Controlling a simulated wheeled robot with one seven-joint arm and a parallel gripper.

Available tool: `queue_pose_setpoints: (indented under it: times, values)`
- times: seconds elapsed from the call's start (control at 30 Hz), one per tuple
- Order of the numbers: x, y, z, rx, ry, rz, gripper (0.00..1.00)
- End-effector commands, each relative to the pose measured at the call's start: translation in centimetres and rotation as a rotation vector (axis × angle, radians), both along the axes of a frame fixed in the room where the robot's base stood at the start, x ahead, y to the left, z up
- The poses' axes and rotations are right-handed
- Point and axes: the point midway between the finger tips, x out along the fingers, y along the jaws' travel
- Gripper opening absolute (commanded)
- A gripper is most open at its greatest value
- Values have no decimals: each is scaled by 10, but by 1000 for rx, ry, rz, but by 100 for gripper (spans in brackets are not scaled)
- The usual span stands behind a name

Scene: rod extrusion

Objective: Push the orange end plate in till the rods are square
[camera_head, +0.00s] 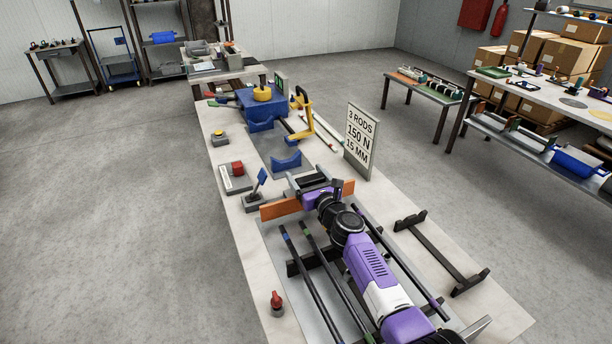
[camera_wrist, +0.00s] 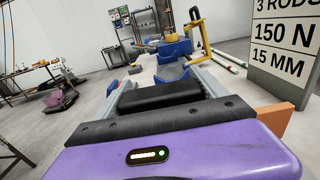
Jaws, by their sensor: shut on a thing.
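The orange end plate (camera_head: 282,208) stands on edge across the bench, with my purple gripper (camera_head: 312,181) over its middle. In the wrist view the plate's right end (camera_wrist: 274,118) sticks out beside my gripper (camera_wrist: 160,94). My grey fingers are shut on a black block (camera_wrist: 160,94) between them. Whether this block is part of the plate is hidden. Dark rods lie lengthwise on the near side of the plate: a left one (camera_head: 311,285), a middle one (camera_head: 338,282) and a right one (camera_head: 405,257). Their coloured tips look a little short of the plate; my arm covers part of the rods.
A sign (camera_head: 360,140) reads 3 rods, 150 N, 15 mm. A blue machine (camera_head: 262,101) with a yellow clamp (camera_head: 301,116) stands farther along the bench. A blue lever (camera_head: 259,182) and red knob (camera_head: 277,299) stand left. A black rack (camera_head: 440,255) lies right.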

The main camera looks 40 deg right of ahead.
Motion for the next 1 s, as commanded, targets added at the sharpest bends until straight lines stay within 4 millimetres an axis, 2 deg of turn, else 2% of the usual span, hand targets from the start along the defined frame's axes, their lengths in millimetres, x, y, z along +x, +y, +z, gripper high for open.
queue_pose_setpoints:
  times: [0.17,0.6,0.73,1.0]
  values:
    - [-8,3,2,2,0,1,9]
    - [-87,27,1,3,1,2,9]
    - [-97,29,0,2,0,2,9]
    - [-100,29,-1,1,1,1,9]
